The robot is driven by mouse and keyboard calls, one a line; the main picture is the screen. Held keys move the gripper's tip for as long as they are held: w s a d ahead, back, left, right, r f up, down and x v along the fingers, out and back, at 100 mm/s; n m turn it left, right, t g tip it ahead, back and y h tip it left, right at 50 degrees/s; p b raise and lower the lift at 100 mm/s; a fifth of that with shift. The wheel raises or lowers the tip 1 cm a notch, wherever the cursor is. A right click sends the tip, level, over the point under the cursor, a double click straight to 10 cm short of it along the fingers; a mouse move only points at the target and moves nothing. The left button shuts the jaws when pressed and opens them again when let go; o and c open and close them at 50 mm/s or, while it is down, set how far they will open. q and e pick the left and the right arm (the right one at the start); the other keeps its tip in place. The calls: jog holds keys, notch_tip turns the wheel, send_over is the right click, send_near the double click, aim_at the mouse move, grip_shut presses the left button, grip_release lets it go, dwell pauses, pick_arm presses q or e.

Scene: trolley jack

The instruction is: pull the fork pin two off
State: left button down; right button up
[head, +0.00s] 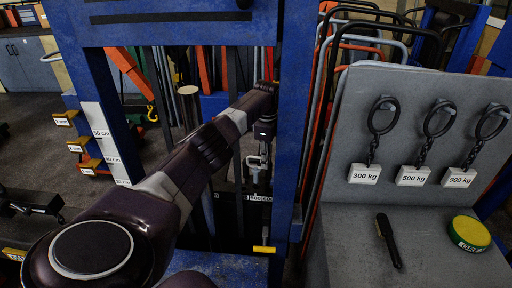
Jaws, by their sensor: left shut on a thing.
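My left arm reaches from the lower left into the blue steel frame (287,150). My left gripper (259,170) points down inside the frame, beside its right post. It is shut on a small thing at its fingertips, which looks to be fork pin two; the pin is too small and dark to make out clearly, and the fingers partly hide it. A grey metal part shows around and below the fingertips. My right gripper is not in view.
A grey panel at the right carries tags of 300 kg (364,174), 500 kg (413,176) and 900 kg (461,177) on chains with rings. A yellow piece (264,249) sits low in the frame.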

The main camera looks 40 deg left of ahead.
pick_arm(q)
jog(key=shift+r+p, duration=2.15)
jog(key=shift+r, duration=0.4)
